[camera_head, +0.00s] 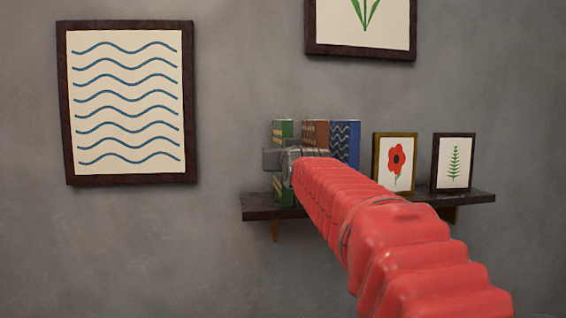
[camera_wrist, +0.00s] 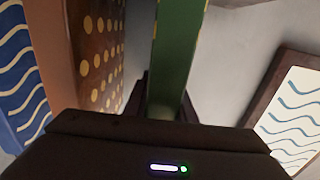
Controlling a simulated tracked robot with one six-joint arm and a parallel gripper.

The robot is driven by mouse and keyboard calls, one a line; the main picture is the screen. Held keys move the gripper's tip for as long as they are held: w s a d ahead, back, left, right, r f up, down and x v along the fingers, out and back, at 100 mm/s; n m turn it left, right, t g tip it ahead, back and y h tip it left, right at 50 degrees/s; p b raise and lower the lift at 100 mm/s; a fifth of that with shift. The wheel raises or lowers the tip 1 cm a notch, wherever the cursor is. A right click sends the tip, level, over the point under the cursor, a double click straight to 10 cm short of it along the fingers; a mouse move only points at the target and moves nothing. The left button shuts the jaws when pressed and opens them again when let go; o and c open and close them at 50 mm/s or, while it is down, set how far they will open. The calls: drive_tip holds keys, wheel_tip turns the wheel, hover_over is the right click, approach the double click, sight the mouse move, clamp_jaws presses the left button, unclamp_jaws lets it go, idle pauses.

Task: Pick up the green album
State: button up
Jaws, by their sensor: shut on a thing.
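The green album (camera_head: 283,129) stands upright at the left end of the row of albums on the dark wall shelf (camera_head: 262,207). My gripper (camera_head: 284,159) is in front of it and hides its middle; its top and lower part show above and below. In the wrist view the green album (camera_wrist: 177,55) runs down between the jaws, and my gripper (camera_wrist: 165,100) is shut on it. The lower part of the album is hidden by the gripper body.
A brown album with gold dots (camera_head: 316,133) and a blue wavy album (camera_head: 346,142) stand close to the right. Farther right on the shelf are a framed red flower (camera_head: 396,160) and a framed fern (camera_head: 453,163). A large wave picture (camera_head: 127,103) hangs on the wall to the left.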

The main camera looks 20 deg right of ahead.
clamp_jaws()
drive_tip(key=shift+r, duration=0.2)
drive_tip(key=shift+r, duration=3.4)
drive_tip(key=s+a, duration=0.2)
drive_tip(key=s, duration=0.8)
drive_tip(key=s+a, duration=0.2)
drive_tip(key=s, duration=0.7)
drive_tip(key=shift+s, duration=0.35)
